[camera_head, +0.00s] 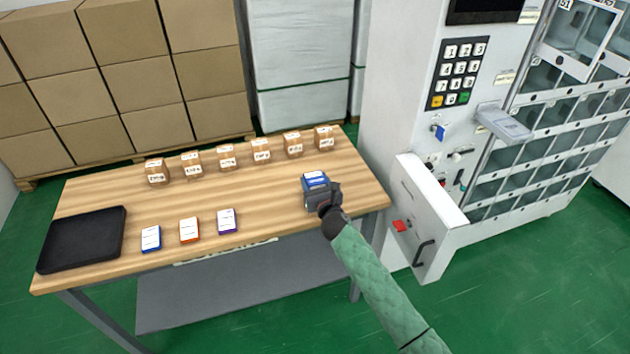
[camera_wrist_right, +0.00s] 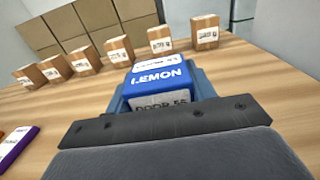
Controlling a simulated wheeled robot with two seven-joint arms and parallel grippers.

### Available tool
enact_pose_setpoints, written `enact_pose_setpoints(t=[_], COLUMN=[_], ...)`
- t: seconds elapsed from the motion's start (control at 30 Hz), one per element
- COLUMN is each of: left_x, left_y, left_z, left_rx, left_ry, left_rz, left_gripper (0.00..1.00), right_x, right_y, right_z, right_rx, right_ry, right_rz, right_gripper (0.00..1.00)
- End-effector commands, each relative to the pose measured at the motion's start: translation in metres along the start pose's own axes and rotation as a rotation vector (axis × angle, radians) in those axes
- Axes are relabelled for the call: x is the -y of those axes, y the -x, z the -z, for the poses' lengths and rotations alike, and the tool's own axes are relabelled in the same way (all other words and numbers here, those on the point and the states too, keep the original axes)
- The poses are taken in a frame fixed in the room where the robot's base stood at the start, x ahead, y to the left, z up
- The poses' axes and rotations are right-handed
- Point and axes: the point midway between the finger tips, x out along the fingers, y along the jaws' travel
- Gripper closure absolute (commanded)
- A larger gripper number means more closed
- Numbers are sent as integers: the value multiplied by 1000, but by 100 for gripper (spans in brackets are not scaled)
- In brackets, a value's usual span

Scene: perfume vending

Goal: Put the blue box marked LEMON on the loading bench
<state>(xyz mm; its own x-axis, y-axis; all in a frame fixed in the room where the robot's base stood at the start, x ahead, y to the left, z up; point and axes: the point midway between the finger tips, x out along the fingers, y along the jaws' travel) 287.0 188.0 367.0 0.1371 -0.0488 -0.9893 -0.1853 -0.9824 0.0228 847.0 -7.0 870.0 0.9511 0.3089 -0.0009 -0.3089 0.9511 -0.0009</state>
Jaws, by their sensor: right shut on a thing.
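The blue box marked LEMON (camera_wrist_right: 165,79) is between the fingers of my right gripper (camera_head: 322,190), which is shut on it. In the head view the blue box (camera_head: 315,179) is at the right end of the wooden bench (camera_head: 270,205). I cannot tell whether its underside touches the bench top. In the wrist view its white top and LEMON label face me, with part of a second label below hidden by the gripper. My left gripper is not in view.
Several small brown cartons (camera_head: 227,156) stand in a row along the bench's back. Blue, orange (camera_head: 190,230) and purple boxes lie near the front, beside a black tray (camera_head: 83,239). The vending machine (camera_head: 400,120) with an open drawer (camera_head: 430,215) stands right of the bench.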

Motion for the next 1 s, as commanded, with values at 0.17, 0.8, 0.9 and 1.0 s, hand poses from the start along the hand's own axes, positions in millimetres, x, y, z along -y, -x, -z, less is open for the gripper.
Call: enact_pose_setpoints(t=[0.17, 0.8, 0.9, 1.0], left_x=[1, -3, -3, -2], left_y=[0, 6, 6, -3], left_z=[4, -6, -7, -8], left_rx=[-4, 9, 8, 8], left_ry=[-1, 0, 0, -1], left_rz=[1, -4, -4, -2], left_gripper=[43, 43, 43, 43], right_x=[0, 0, 0, 1], right_y=[0, 0, 0, 5], right_z=[0, 2, 0, 2], right_rx=[1, 1, 1, 0], right_ry=[0, 0, 0, 2], right_rz=[0, 0, 0, 0], right_gripper=[71, 24, 24, 24])
